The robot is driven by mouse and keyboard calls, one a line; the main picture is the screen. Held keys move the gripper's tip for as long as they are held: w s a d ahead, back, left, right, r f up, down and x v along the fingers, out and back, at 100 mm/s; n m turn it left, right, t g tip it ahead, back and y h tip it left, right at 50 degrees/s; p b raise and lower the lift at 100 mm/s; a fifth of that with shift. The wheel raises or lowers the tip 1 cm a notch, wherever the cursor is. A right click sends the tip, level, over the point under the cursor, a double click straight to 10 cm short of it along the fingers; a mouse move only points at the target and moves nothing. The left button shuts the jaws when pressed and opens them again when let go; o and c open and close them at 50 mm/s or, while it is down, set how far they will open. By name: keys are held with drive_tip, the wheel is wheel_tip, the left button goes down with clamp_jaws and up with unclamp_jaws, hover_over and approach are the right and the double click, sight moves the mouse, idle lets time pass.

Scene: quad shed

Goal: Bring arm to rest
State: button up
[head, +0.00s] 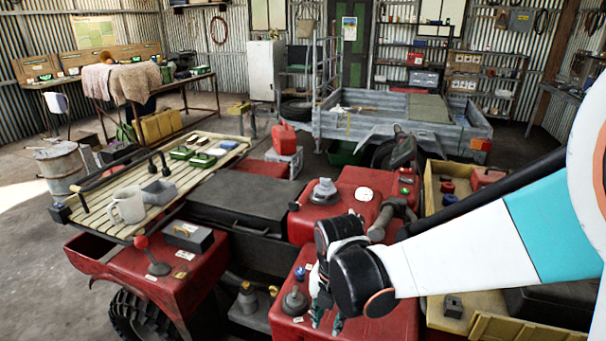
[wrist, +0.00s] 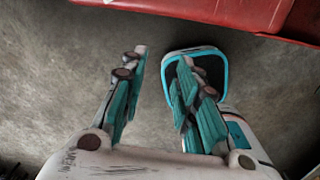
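My arm comes in from the right of the head view, white and teal with a black wrist. My gripper (head: 326,318) hangs below the wrist, pointing down, in front of the near red fender of the quad (head: 395,318). In the wrist view my gripper (wrist: 162,58) has its two teal fingers apart with nothing between them. Bare concrete floor (wrist: 60,75) shows beneath them. A red edge of bodywork (wrist: 235,10) crosses the top of that view. Part of my own base shows behind the right finger.
A grey plunger-like object (head: 295,302) stands on the fender close left of my gripper. A yellow crate (head: 432,212) lies beyond my forearm. A trailer (head: 395,118) stands behind.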

drive_tip(key=s+d+r+m+t, duration=0.3)
drive_tip(key=d+r+m, duration=0.3)
drive_tip(key=m, duration=0.9)
drive_tip(key=s+d+r+m+t+b, duration=0.1)
drive_tip(key=s+d+r+m+t, duration=0.2)
drive_tip(key=m, duration=1.3)
drive_tip(key=s+d+r, duration=0.2)
drive_tip(key=d+r, duration=0.2)
drive_tip(key=r, duration=0.1)
drive_tip(key=shift+s+d+t, duration=0.3)
drive_tip(key=shift+s, duration=0.1)
